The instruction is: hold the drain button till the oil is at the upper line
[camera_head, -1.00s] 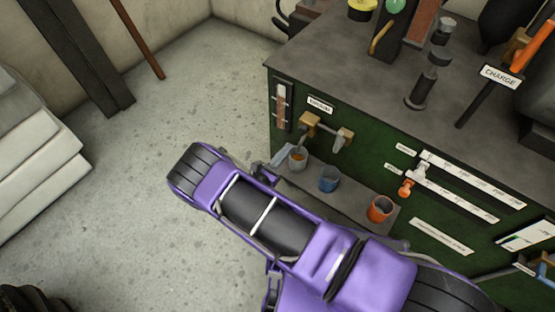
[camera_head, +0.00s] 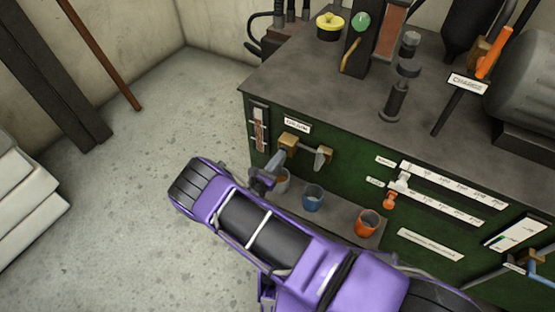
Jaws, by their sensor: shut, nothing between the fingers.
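The green machine cabinet (camera_head: 330,160) carries a narrow upright sight glass (camera_head: 260,130) at the left of its front. Reddish-brown oil shows in the glass, but its level against the marks is too small to read. Which part is the drain button cannot be told, as the labels are blurred. My gripper (camera_head: 262,180) is shut and empty. It appears below the sight glass, in front of the grey cup (camera_head: 283,184), its tips partly hidden by my arm.
Brass fittings (camera_head: 290,142) with grey spouts stick out above a shelf (camera_head: 340,218). A blue cup (camera_head: 313,198) and an orange cup (camera_head: 367,222) stand there. An orange-handled lever (camera_head: 493,52) rises at right. The floor (camera_head: 120,190) at left is clear beside white stacked slabs (camera_head: 30,200).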

